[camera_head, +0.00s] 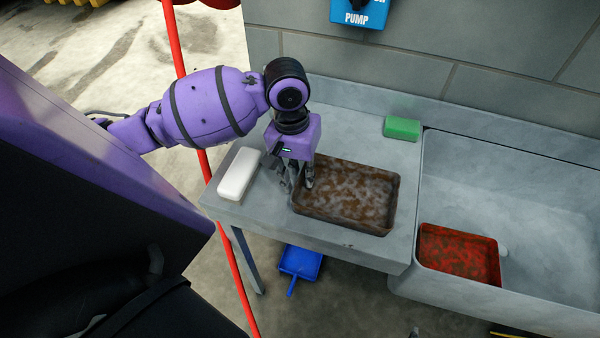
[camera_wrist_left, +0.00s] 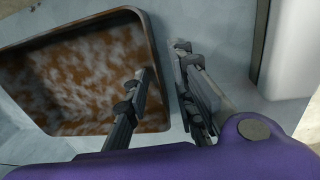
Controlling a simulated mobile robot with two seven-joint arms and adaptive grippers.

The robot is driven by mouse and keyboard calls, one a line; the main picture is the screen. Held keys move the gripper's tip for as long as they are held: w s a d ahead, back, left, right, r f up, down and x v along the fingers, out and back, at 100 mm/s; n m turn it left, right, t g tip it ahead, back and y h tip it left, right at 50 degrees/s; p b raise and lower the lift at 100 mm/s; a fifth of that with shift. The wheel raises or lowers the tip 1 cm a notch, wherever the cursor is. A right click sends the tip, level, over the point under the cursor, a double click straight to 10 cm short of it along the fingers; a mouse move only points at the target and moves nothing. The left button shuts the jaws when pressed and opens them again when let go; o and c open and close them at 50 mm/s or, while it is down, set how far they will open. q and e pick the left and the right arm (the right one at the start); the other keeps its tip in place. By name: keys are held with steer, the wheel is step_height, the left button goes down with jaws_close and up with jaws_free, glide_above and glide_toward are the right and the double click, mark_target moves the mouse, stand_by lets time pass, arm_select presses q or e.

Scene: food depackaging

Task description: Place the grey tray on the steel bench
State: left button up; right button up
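A shallow rectangular tray (camera_head: 350,222), mottled brown and whitish-grey inside with a dark rim, lies flat on the steel bench (camera_head: 235,208), left of the sink. It also shows in the left wrist view (camera_wrist_left: 85,75). My left gripper (camera_head: 297,183) is at the tray's left wall, pointing down. In the left wrist view its fingers (camera_wrist_left: 165,62) are apart, one over the tray's inside and one outside the wall. A gap shows between the outer finger and the rim. My right gripper is not recognisable in either view.
A white block (camera_head: 239,173) lies on the bench left of the tray. A green block (camera_head: 402,128) is at the back. The sink (camera_head: 535,205) holds a reddish tray (camera_head: 459,255). A red pole (camera_head: 228,255) stands before the bench; a blue dustpan-like thing (camera_head: 300,262) is below.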

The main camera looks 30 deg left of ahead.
arm_select(q)
step_height(320, 180, up, 12)
steer(key=a, duration=0.1)
steer(key=shift+s+r, duration=0.15)
stand_by(0.4)
